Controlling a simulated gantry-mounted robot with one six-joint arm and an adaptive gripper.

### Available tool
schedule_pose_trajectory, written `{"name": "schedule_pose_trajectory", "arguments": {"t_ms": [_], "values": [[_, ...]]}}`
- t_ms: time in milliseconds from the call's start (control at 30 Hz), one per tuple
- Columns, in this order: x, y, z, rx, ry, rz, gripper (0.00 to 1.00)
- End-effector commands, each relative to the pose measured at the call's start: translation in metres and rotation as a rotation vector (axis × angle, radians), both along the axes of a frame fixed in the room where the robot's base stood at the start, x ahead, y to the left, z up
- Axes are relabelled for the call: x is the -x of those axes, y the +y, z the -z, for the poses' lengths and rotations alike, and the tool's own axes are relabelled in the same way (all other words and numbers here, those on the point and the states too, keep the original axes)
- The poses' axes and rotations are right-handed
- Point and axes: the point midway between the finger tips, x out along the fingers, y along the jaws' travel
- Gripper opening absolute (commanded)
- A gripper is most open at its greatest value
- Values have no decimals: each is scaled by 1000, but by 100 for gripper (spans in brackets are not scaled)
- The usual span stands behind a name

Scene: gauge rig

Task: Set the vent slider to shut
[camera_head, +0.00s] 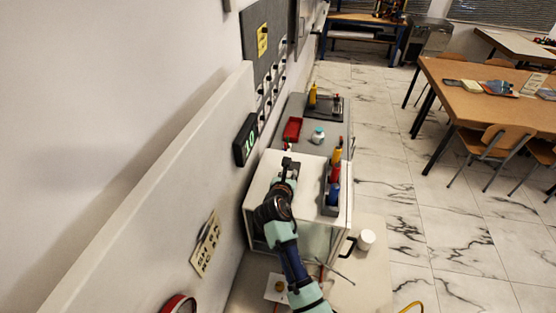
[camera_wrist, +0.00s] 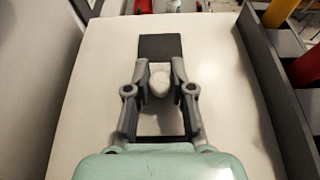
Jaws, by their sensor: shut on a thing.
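The vent slider's pale rounded knob (camera_wrist: 160,83) stands on a dark track (camera_wrist: 160,46) set in the white top of a cabinet (camera_wrist: 88,110). In the wrist view the track shows beyond my fingertips and again behind the knob. My gripper (camera_wrist: 160,72) has one finger on each side of the knob and is shut on it. In the head view my gripper (camera_head: 290,164) is over the top of the white cabinet (camera_head: 258,188), and the knob is hidden there. No end marks of the track are readable.
A grey tray (camera_head: 325,206) with red, yellow and blue items stands along the cabinet's right edge. A green-lit display (camera_head: 245,139) hangs on the wall at left. Beyond are a red bin (camera_head: 292,129) and a small white jar (camera_head: 318,136). A white cup (camera_head: 366,239) stands at right.

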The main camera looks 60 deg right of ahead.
Motion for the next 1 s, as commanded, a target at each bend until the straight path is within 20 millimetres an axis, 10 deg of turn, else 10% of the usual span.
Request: {"name": "schedule_pose_trajectory", "arguments": {"t_ms": [533, 567, 700, 1000], "values": [[9, 36, -1, 1, -1, 0, 0], [9, 36, -1, 2, -1, 0, 24], [9, 36, -1, 1, -1, 0, 47], [10, 36, -1, 0, -1, 0, 49]]}}
